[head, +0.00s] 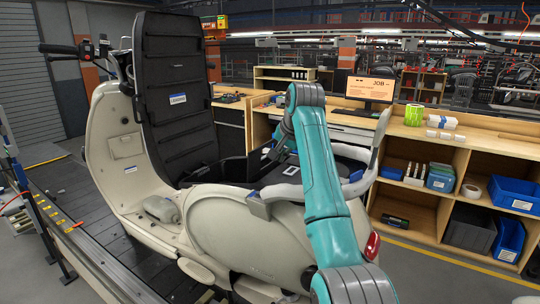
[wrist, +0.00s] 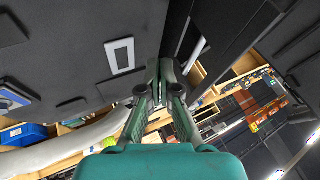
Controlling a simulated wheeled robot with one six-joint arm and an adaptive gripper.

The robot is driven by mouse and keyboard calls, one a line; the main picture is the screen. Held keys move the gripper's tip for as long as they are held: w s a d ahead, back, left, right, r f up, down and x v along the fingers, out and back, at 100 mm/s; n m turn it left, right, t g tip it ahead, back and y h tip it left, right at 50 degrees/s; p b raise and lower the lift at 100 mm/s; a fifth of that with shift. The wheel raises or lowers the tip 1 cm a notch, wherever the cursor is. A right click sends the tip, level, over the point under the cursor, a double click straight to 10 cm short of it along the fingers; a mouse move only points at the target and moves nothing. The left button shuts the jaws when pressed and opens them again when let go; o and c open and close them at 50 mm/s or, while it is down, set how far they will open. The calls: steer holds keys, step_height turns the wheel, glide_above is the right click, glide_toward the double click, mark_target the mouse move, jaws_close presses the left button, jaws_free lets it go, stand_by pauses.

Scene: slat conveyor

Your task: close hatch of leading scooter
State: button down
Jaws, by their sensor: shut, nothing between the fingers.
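A cream scooter (head: 245,225) stands on the slat conveyor (head: 70,195) in the head view. Its black hatch (head: 178,105) stands open, nearly upright, with a small blue-and-white label on its ribbed inner side. The dark compartment behind it is open and partly hidden by my teal arm. My gripper (head: 272,150) is low behind the hatch, over the open compartment, to the right of the hatch. In the wrist view its two fingers (wrist: 159,72) are together and hold nothing. Dark panels lie on both sides of them; I cannot tell whether the fingertips touch either one.
A wooden shelf bench (head: 455,165) with blue bins (head: 515,195) and small boxes runs behind the scooter. A monitor (head: 370,88) reading "JOB" stands on it. The scooter's handlebar (head: 85,50) is at the upper left. A pale rear rail (head: 375,150) rises beside my arm.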

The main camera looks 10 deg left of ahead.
steer(key=shift+w+a+f, duration=0.2)
steer(key=shift+w+a, duration=0.1)
steer(key=shift+a, duration=0.4)
steer(key=shift+w+a+f, duration=0.2)
steer(key=shift+w+a, duration=0.1)
steer(key=shift+a, duration=0.35)
steer(key=shift+w+a+f, duration=0.2)
steer(key=shift+w+a, duration=0.1)
steer(key=shift+a, duration=0.4)
steer(key=shift+a, duration=0.1)
